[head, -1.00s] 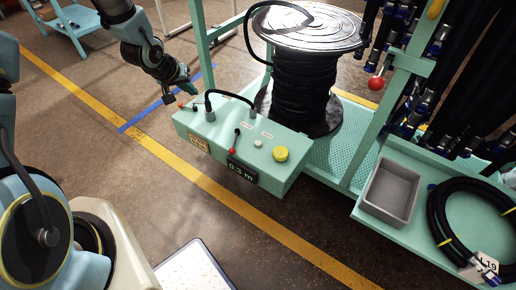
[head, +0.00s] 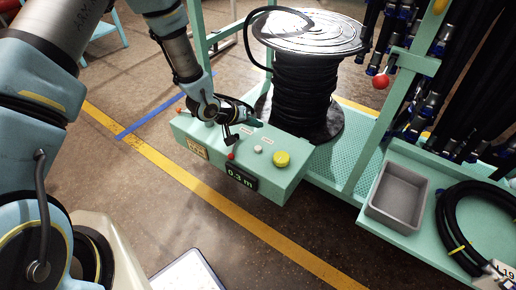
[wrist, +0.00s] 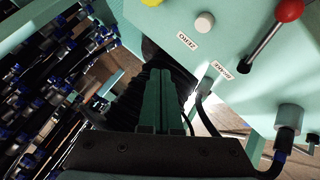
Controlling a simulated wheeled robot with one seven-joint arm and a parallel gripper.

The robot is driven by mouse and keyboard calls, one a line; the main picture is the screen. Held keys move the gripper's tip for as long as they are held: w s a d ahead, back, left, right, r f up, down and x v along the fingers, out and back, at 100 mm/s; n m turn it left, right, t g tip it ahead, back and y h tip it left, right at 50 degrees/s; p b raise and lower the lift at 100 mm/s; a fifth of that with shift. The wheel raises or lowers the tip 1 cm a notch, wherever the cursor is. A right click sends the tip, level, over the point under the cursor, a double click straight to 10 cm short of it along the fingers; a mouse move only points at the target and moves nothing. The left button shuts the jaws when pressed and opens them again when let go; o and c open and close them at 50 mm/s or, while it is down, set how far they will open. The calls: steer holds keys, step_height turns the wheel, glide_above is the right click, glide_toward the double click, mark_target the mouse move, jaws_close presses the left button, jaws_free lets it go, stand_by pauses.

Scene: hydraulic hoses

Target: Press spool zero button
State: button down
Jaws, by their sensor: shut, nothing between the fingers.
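The teal control box (head: 290,182) carries a small pale round button (head: 258,150) between a red-tipped lever (head: 231,156) and a larger yellow button (head: 282,159). In the wrist view the pale button (wrist: 204,22) sits beside a label reading ZERO (wrist: 187,41). My gripper (head: 256,122) is over the back part of the box, behind the pale button and apart from it. In the wrist view my gripper's fingers (wrist: 160,72) are together and empty, below the button in the picture. The box's display (head: 241,176) reads 0.3 m.
A spool of black hose (head: 305,95) stands just behind the box. A teal frame post (head: 375,140) and hanging hoses are at right, with a grey bin (head: 398,195) and a coiled hose (head: 470,225) on a shelf. A black cable connector (wrist: 285,140) rises from the box.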

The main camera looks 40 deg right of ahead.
mark_target(256, 150)
steer(key=shift+f+b, duration=3.15)
steer(key=shift+f, duration=1.2)
steer(key=shift+f, duration=0.1)
steer(key=shift+f, duration=0.3)
steer(key=shift+f+b, duration=0.5)
steer(key=shift+f, duration=0.05)
steer(key=shift+r, duration=0.15)
steer(key=shift+r+p, duration=0.75)
steer(key=shift+r, duration=0.05)
step_height(256, 150, up, 5)
steer(key=p, duration=0.4)
steer(key=shift+r, duration=0.1)
